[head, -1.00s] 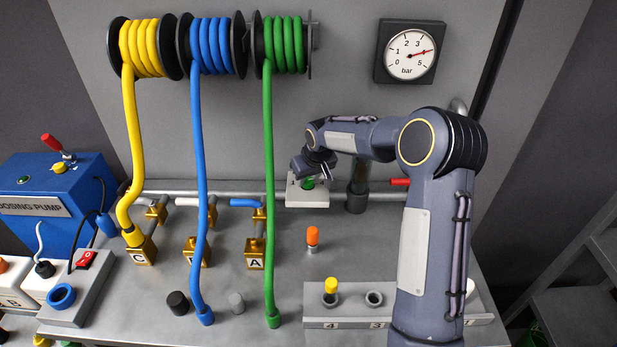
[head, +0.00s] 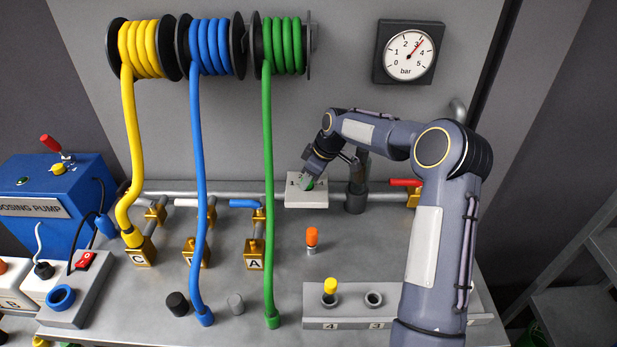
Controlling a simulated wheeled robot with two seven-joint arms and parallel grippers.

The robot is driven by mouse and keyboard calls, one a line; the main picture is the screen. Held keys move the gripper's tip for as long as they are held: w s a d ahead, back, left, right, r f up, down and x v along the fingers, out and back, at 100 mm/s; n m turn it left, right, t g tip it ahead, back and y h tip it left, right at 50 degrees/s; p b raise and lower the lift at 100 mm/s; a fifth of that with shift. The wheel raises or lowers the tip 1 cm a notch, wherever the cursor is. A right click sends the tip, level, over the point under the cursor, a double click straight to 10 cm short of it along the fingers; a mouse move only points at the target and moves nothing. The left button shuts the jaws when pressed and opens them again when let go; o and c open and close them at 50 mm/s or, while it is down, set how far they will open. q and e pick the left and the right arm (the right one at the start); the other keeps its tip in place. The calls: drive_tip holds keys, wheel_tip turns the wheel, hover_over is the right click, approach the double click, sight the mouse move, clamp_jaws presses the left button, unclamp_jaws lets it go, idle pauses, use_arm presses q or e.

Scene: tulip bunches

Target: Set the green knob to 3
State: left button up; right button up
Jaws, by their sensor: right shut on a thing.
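The green knob (head: 309,184) sits on a pale plate (head: 306,201) beside the pipe at the back of the bench. A small "1" shows on the plate left of the knob; the gripper hides much of the rest, so I cannot read the knob's pointer. My right gripper (head: 308,179) reaches down from the upper right and is shut on the knob. The pressure gauge (head: 405,52) on the wall has its red needle pointing up and right, between about 3 and 4. My left gripper is not in view.
Yellow (head: 131,150), blue (head: 199,180) and green (head: 268,180) hoses hang left of my right arm. An orange-topped peg (head: 312,237) stands in front of the plate. A numbered grey rack (head: 350,321) lies nearer. A red-handled valve (head: 405,183) is to the right.

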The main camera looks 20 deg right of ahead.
drive_tip(key=shift+n+g, duration=0.3)
drive_tip(key=shift+n, duration=0.3)
drive_tip(key=o, duration=1)
drive_tip(key=b+v, duration=0.1)
drive_tip(key=v, duration=0.6)
drive_tip(key=shift+s+d+r, duration=0.1)
drive_tip(key=shift+d+r, duration=0.15)
drive_tip(key=shift+r, duration=0.1)
drive_tip(key=shift+f, duration=0.1)
